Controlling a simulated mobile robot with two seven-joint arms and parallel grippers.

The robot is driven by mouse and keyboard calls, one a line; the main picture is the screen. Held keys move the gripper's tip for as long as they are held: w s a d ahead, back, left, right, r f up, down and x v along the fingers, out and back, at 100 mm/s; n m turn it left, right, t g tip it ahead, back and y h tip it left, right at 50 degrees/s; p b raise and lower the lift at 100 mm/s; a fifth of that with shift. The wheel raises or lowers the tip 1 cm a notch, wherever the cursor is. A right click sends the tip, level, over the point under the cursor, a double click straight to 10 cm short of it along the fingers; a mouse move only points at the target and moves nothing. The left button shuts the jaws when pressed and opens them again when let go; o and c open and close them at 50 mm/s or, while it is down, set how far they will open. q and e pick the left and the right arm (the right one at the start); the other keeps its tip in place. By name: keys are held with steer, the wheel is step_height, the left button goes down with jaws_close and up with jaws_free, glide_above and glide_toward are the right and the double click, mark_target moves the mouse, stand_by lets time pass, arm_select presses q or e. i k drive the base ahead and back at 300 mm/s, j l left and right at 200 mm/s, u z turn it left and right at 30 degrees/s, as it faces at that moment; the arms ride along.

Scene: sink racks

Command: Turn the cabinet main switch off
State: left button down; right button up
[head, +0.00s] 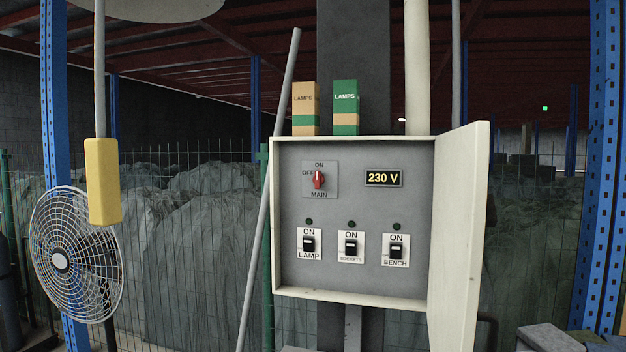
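The grey cabinet (354,287) stands open at the centre, with its door (463,230) swung out to the right. The red main switch (318,180) is a rotary knob on a plate at the upper left inside. ON is printed above it, OFF to its left and MAIN below. The knob looks upright, towards ON. The display (384,178) beside it is lit and reads 230 V. Below are the lamp switch (309,244), the sockets switch (351,247) and the bench switch (396,250), each under a small dark green indicator. Neither gripper is in view.
A tan lamp box (305,110) and a green lamp box (345,108) stand on the cabinet. A grey pole (267,190) leans close to its left side. A yellow pendant (103,180) and a fan (77,255) are at left. The space before the cabinet looks clear.

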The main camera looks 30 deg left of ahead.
mark_target(318, 179)
steer(key=k+u, duration=0.15)
steer(key=u, duration=0.25)
steer(key=k+u, duration=0.15)
steer(key=u, duration=0.25)
